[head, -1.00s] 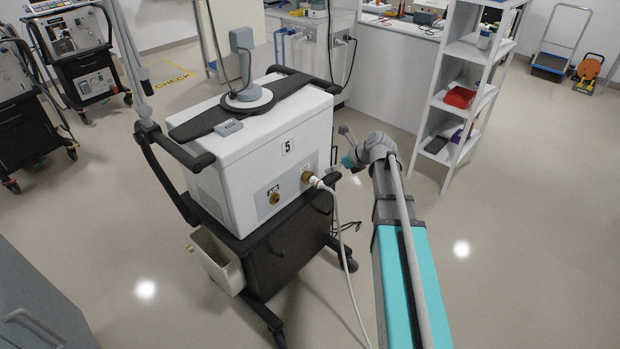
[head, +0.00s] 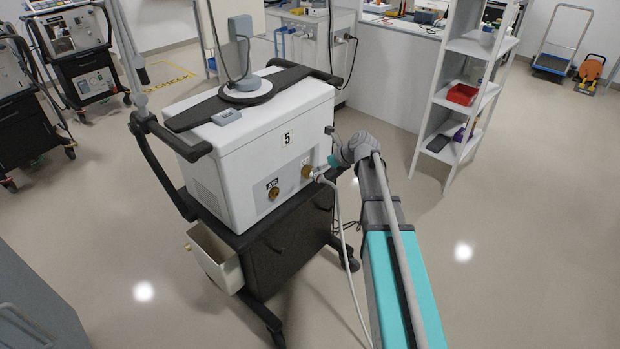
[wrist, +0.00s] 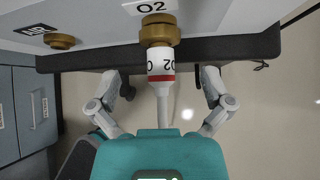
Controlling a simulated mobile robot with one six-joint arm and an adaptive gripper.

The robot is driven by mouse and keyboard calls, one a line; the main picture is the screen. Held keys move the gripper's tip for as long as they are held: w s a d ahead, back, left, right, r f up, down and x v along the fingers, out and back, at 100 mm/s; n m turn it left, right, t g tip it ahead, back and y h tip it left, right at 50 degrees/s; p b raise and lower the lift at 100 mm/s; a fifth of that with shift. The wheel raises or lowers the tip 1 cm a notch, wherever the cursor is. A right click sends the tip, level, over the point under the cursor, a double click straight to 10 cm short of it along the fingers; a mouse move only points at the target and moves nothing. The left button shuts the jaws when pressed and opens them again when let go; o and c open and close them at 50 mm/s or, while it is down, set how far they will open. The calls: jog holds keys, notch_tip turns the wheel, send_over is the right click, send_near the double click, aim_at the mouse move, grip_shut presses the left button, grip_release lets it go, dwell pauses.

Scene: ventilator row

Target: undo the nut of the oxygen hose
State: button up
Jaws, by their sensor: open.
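The brass nut of the oxygen hose (wrist: 160,36) sits on the port under the O2 label in the wrist view. It also shows on the ventilator's side in the head view (head: 307,171). Below the nut in the wrist view is a white sleeve with a red band (wrist: 161,66), and the white hose (wrist: 162,105) runs on from it toward my gripper. My gripper (wrist: 161,76) is open, with one finger on each side of the hose sleeve, apart from it. The fingertips are short of the nut. In the head view the gripper is mostly hidden behind my arm.
A second brass fitting (wrist: 60,41) with a dark label sits left of the O2 port. The white ventilator (head: 255,150) numbered 5 stands on a black cart with a beige bin (head: 214,257). A white shelf (head: 467,95) stands behind right. Floor to the right is clear.

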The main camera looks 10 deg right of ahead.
aim_at(310, 172)
jog(key=shift+b+x, duration=2.15)
jog(key=shift+x, duration=1.35)
jog(key=c, duration=1.1)
jog(key=shift+c, duration=0.3)
